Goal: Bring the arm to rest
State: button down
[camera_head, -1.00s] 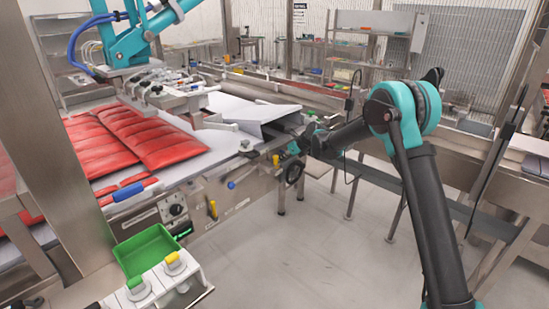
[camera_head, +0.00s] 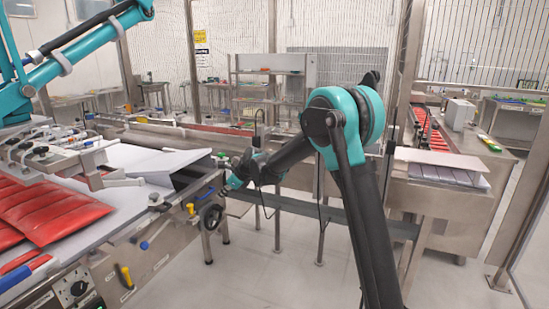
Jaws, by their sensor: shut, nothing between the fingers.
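My arm (camera_head: 362,205) rises from the bottom of the picture, black with a teal elbow joint. From the elbow its forearm reaches down and left, away from the camera. My gripper (camera_head: 235,176) is at the far end, small and dark, beside the right end of the conveyor machine. It is shut and empty. Its fingers are hard to make out against the machine, and I cannot tell how much space lies between them.
The conveyor machine (camera_head: 151,241) at left carries red packs (camera_head: 55,212) on a white surface. A teal picker arm (camera_head: 72,58) hangs above it. Another metal conveyor (camera_head: 440,207) stands at right behind a post. Grey floor (camera_head: 270,265) is open between them.

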jog(key=s+d+n+h, duration=0.1)
jog(key=s+d+n, duration=0.25)
jog(key=d, duration=0.55)
jog(key=s+d+n+t+h, duration=0.1)
jog(key=s+d+n+h, duration=0.3)
jog(key=d, duration=0.6)
jog(key=s+d+n+y, duration=0.1)
jog(key=s+d+n, duration=0.2)
jog(key=s+d, duration=0.45)
jog(key=s+d+f+n+h, duration=0.1)
jog(key=s+d+f+n, duration=0.3)
jog(key=s+d, duration=0.5)
jog(key=s+d+f+n+h, duration=0.2)
jog(key=s+d+f+n, duration=0.2)
jog(key=s+d, duration=0.6)
jog(key=shift+s+d+f+n+h, duration=0.2)
jog(key=shift+f+n+h, duration=0.15)
jog(key=shift+n, duration=0.4)
